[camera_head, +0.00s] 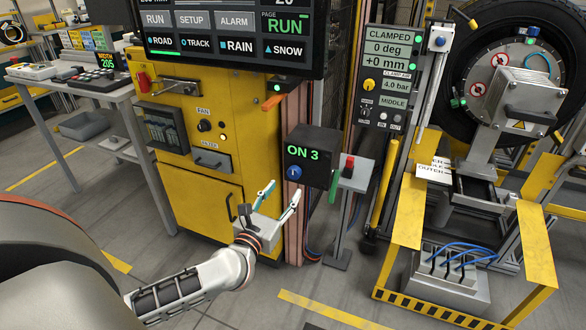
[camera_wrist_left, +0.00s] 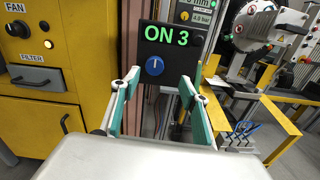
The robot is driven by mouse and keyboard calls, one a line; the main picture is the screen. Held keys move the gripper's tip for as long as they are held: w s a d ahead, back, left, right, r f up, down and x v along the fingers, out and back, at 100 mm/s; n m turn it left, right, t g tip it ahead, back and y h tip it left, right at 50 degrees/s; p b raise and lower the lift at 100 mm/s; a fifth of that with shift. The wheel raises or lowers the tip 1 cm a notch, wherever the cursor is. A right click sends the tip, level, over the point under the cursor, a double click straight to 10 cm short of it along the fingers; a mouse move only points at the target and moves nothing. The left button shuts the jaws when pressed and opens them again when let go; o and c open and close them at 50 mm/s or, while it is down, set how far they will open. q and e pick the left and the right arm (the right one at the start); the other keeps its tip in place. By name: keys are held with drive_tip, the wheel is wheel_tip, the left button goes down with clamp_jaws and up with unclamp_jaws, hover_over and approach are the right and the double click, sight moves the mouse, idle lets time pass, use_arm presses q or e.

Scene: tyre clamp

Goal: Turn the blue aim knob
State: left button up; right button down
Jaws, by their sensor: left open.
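The blue aim knob (camera_head: 294,173) is on the front of a black box with a green "ON 3" display (camera_head: 303,152). In the left wrist view the blue knob (camera_wrist_left: 155,66) shows a white mark pointing about straight up. My left gripper (camera_head: 280,191) is open and empty, in front of and a little below the box. In the left wrist view its teal-padded fingers (camera_wrist_left: 157,103) stand apart, with the knob showing above and between them. The fingers look apart from the knob. My right gripper is not in view.
A yellow cabinet (camera_head: 216,195) with fan and filter controls stands left of the box. A grey stand with a red button (camera_head: 348,163) is just right of it. A control panel (camera_head: 384,85) and the tyre (camera_head: 497,50) in its clamp are farther right.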

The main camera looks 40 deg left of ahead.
sight(293, 174)
use_arm(q)
drive_tip(key=shift+n, duration=0.4)
drive_tip(key=x, duration=0.6)
drive_tip(key=a+b+x, duration=0.1)
drive_tip(key=x, duration=0.2)
drive_tip(key=shift+f, duration=0.25)
drive_tip(key=shift+s, duration=0.1)
drive_tip(key=c, duration=1.1)
